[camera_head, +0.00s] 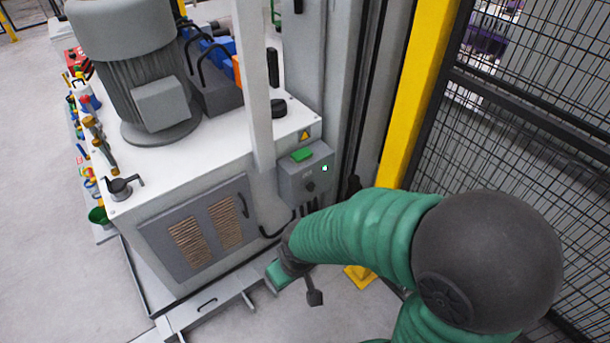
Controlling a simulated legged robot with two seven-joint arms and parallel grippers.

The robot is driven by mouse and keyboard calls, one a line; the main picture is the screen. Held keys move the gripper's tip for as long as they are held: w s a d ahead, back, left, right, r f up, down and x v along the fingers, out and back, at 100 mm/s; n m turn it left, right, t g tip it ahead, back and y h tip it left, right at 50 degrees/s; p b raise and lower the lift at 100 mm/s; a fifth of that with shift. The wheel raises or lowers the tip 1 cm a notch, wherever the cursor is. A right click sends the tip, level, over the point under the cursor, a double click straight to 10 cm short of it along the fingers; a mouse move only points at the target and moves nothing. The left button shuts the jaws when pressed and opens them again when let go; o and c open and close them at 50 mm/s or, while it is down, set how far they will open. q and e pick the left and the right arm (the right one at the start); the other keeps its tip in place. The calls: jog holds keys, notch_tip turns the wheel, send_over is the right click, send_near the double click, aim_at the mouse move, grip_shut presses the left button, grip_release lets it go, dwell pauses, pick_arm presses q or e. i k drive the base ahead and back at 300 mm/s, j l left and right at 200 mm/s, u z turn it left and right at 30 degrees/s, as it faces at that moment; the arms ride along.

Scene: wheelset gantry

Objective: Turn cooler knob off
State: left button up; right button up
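A grey control box (291,187) is mounted at the front right corner of the white cooler unit (150,215). It has a small dark knob (310,187) on its front, a lit green-white lamp (325,168) and a green piece on top (302,154). Which way the knob points is too small to tell. My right arm, in a green sleeve, comes in from the right. Its dark wrist and gripper (295,280) are below the box in the picture, apart from the knob. Whether its fingers are open or shut is unclear. My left gripper is not in view.
A large grey motor (140,75) stands on the unit, with valves and fittings along its left edge. A yellow post (415,90) and black mesh fence (530,110) stand to the right. A grey upright (252,80) rises beside the box. The floor at left is clear.

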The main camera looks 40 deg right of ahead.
aim_at(311, 187)
jog(key=z, duration=1.25)
jog(key=i+l+u, duration=0.1)
jog(key=i+u, duration=0.2)
jog(key=i+l+u, duration=0.25)
jog(key=i+j, duration=0.05)
jog(key=j, duration=0.05)
